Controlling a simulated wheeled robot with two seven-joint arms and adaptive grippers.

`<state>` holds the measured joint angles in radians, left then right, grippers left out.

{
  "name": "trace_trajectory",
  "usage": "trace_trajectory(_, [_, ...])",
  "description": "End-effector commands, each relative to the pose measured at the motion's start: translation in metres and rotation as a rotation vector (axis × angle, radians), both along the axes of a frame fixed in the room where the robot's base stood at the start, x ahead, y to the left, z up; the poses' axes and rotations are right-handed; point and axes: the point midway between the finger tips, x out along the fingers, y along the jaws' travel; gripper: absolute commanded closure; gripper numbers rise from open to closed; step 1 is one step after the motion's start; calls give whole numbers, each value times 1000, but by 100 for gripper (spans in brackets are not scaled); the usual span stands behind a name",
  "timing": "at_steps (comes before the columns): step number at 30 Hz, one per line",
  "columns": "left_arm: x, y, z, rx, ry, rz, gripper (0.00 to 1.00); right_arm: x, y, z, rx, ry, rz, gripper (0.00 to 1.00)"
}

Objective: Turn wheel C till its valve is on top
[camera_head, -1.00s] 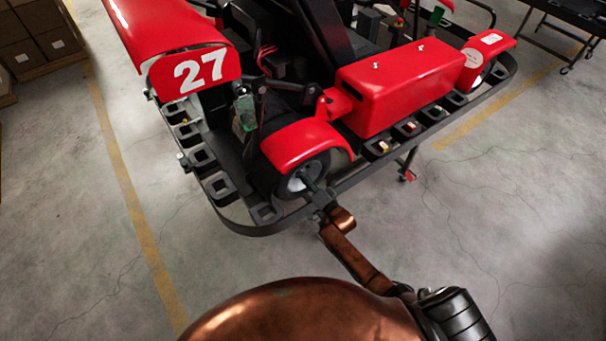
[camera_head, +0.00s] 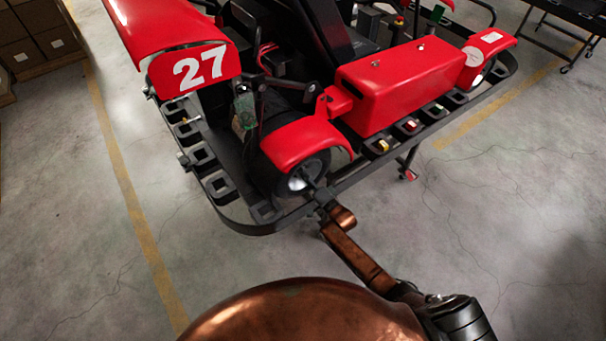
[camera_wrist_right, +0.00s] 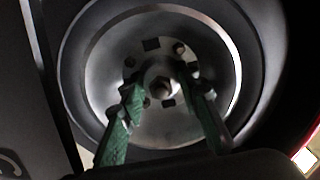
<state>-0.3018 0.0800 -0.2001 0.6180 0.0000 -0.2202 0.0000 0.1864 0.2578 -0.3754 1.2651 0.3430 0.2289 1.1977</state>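The wheel at my right gripper (camera_head: 317,192) has a black tyre and a pale rim (camera_head: 297,182), under a red fender at the kart's near corner. I take it for wheel C, but see no letter on it. In the right wrist view the grey wheel disc (camera_wrist_right: 102,70) fills the middle, with bolts and dark slots around a central hub (camera_wrist_right: 161,86). The two green fingers of my right gripper (camera_wrist_right: 164,92) stand apart, one either side of the hub; contact is unclear. I cannot make out the valve. My left gripper is not in view.
The red kart (camera_head: 400,85) stands on a black frame (camera_head: 245,229) with square pockets; several hold small coloured pieces. A black bumper rail runs close by my right gripper. Stacked boxes (camera_head: 40,35) are at the far left. The floor at right is open.

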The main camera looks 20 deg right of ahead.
Motion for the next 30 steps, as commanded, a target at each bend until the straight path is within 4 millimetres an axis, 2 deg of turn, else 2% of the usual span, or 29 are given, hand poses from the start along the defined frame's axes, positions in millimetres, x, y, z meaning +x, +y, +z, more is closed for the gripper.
trace_trajectory(10, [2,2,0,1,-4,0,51,-1,-1,-1,-1,1,0,66])
trace_trajectory(14, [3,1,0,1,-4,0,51,-11,-4,-2,-2,1,-1,66])
trace_trajectory(24, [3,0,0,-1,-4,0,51,-76,-26,-2,-3,3,-1,66])
trace_trajectory(30, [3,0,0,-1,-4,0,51,-104,-35,-2,-2,3,-1,66])
